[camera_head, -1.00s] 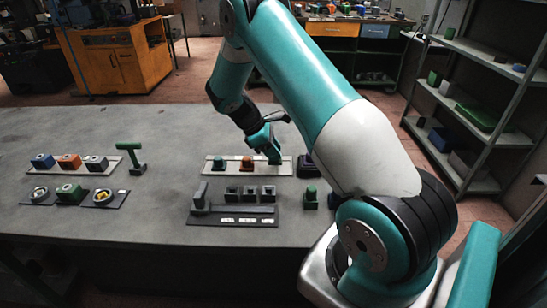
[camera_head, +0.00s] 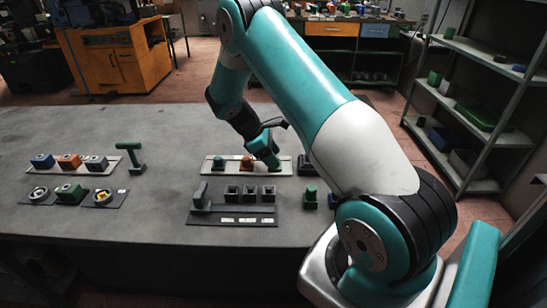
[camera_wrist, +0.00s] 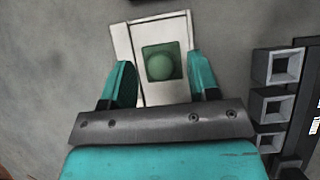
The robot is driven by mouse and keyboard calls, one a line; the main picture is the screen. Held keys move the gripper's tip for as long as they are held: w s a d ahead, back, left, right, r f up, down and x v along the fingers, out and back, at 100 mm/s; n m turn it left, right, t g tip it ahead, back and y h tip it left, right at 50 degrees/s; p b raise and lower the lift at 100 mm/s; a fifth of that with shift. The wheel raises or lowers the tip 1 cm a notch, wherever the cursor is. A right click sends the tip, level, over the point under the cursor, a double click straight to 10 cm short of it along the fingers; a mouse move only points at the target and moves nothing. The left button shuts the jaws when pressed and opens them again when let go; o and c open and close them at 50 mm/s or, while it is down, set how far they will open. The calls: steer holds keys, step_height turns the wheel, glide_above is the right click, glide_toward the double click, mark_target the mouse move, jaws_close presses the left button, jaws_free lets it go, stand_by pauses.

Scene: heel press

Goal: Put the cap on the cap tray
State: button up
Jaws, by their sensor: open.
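A green cap (camera_wrist: 164,65), square with a round knob on top, sits on the pale cap tray (camera_wrist: 123,50) near one end in the wrist view. My gripper (camera_wrist: 164,80) is open, with one finger on each side of this cap and a gap to each. Its height above the tray is hard to judge. In the head view, my gripper (camera_head: 270,163) is at the right end of the cap tray (camera_head: 211,172) and hides that cap.
In front of the tray is a dark fixture (camera_head: 235,221) with several grey sockets (camera_head: 250,193) and an upright post (camera_head: 200,196). A green-topped piece (camera_head: 310,194) stands to its right. A second tray (camera_head: 121,165) with blocks is at left. Bare table lies between.

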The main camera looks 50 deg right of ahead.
steer(key=w+a+r+t+y, duration=0.1)
steer(key=w+a+r+t, duration=0.2)
steer(key=a+r, duration=1.15)
steer(key=s+a+r+t+y, duration=0.1)
steer(key=s+a+r+y, duration=0.2)
steer(key=s+a, duration=0.7)
steer(key=s+a+r+m+t+y, duration=0.1)
steer(key=s+a+r+y, duration=0.3)
steer(key=s+a, duration=0.7)
steer(key=s+r, duration=0.2)
steer(key=s, duration=0.2)
steer(key=shift+s+a+r+y, duration=0.15)
steer(key=shift+r+y, duration=0.15)
steer(key=shift+r+p, duration=0.3)
steer(key=shift+p, duration=0.15)
